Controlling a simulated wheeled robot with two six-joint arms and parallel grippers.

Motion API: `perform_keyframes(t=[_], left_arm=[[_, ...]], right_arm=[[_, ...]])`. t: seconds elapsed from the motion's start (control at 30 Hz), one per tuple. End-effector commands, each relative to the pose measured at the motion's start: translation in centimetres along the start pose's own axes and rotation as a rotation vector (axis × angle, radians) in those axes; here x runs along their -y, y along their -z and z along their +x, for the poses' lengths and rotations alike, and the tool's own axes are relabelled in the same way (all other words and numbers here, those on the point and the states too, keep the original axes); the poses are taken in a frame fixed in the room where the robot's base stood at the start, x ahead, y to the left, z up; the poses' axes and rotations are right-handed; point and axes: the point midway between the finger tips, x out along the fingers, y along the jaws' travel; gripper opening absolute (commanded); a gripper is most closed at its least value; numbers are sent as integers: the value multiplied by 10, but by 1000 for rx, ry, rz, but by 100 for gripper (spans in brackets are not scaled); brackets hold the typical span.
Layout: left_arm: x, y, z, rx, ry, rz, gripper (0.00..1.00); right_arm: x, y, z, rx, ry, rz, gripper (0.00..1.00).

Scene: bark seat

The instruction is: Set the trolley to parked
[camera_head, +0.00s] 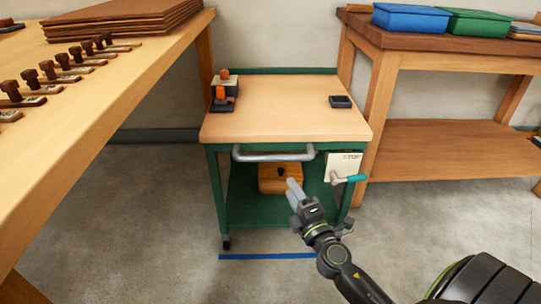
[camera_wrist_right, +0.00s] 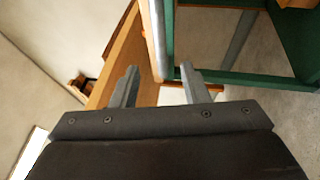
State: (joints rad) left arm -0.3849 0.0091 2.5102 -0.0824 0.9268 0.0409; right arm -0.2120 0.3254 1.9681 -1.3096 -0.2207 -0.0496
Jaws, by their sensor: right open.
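The trolley (camera_head: 260,107) has a green frame, a light wooden top and a grey push handle (camera_head: 273,153) along its front. It stands between two wooden benches, with a blue line (camera_head: 266,256) on the floor at its front. A pale card reading "STOP" (camera_head: 343,165) hangs at its front right, with a teal-ended lever (camera_head: 349,179) beside it. My right gripper (camera_head: 293,188) is open and empty in front of the trolley, below the handle and left of the lever. In the right wrist view its two fingers (camera_wrist_right: 158,85) are apart with nothing between them. My left gripper is not in view.
The left bench (camera_head: 110,95) holds several stamps and stacked brown sheets. The right bench (camera_head: 440,60) holds a blue box (camera_head: 411,18) and a green box (camera_head: 478,23). A wooden box (camera_head: 279,181) sits on the trolley's lower shelf. The floor in front is clear.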

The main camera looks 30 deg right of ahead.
Motion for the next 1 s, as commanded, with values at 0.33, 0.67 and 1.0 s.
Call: perform_keyframes(t=[0.33, 0.67, 1.0], left_arm=[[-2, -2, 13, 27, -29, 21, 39], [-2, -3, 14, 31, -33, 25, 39], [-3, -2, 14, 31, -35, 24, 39]], right_arm=[[-2, 0, 74, 0, -2, 0, 41], [0, 0, 122, 1, -1, 1, 41], [0, 0, 131, 1, 0, 2, 41]])
